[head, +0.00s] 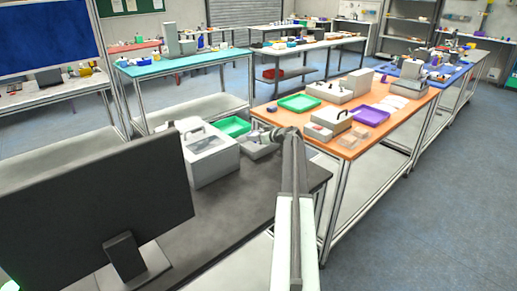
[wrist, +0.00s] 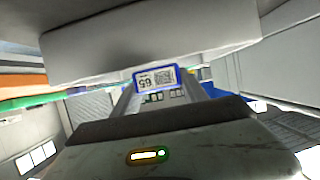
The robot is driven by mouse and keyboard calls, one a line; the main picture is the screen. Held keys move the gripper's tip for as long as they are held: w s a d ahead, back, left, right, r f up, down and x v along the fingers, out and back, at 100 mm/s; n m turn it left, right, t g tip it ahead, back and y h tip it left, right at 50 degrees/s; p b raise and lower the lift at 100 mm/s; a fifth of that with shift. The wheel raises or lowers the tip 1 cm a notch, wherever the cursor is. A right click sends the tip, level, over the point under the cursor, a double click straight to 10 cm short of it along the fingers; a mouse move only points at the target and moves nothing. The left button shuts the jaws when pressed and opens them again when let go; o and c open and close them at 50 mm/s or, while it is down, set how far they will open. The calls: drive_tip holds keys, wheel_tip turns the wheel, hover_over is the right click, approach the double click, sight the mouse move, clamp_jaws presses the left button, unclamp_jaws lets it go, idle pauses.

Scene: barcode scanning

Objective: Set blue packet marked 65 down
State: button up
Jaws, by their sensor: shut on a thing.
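The blue packet (wrist: 155,79), marked 65 and bearing a square printed code, shows in the middle of the wrist view, with its lettering upside down. My gripper (wrist: 157,94) is shut on it, a finger at either side. In the head view my gripper (head: 278,134) is low over the grey device (head: 259,149) at the far end of the dark bench (head: 235,205). I cannot make out the packet there. Whether the packet touches anything below it cannot be told.
A white lidded box (head: 209,160) and a green tray (head: 233,127) stand close left of my gripper. A large black monitor (head: 100,205) fills the bench's near left. The orange table (head: 375,135) on the right carries trays and devices. Dark bench top before the box is bare.

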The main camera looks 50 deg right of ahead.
sight(257, 147)
wheel_tip(257, 147, down, 4)
drive_tip(key=b, duration=0.3)
drive_tip(key=shift+b, duration=0.4)
drive_tip(key=shift+r, duration=0.25)
drive_tip(key=shift+f, duration=0.15)
drive_tip(key=o, duration=1.5)
